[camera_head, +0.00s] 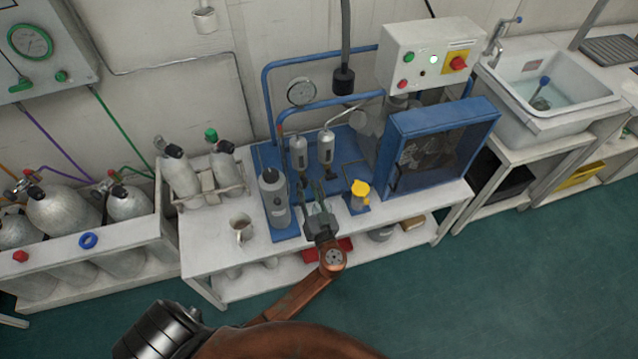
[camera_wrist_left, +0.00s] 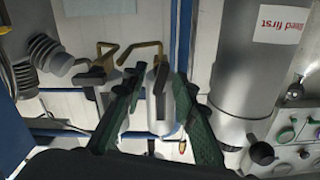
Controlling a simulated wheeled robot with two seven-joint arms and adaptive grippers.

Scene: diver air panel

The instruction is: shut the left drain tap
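Two small silver cylinders, the left one (camera_head: 298,152) and the right one (camera_head: 326,147), hang side by side on the blue compressor stand. My left gripper (camera_head: 318,188) is in front of and below them, its fingers apart. The wrist view looks inverted compared with the head view. There, the gripper (camera_wrist_left: 156,82) has its green fingers spread, with a silver cylinder (camera_wrist_left: 161,110) showing between them. A brass tap lever (camera_wrist_left: 141,48), apparently the left drain tap, lies just beyond the fingertips. A second brass lever (camera_wrist_left: 106,47) is beside it. Contact cannot be told. My right gripper is not in view.
A larger grey cylinder (camera_head: 273,200) stands close left of the gripper and shows labelled in the wrist view (camera_wrist_left: 232,70). A yellow-topped container (camera_head: 359,196) and the blue guard (camera_head: 440,145) are to the right. A mug (camera_head: 241,229) stands on the bench's left.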

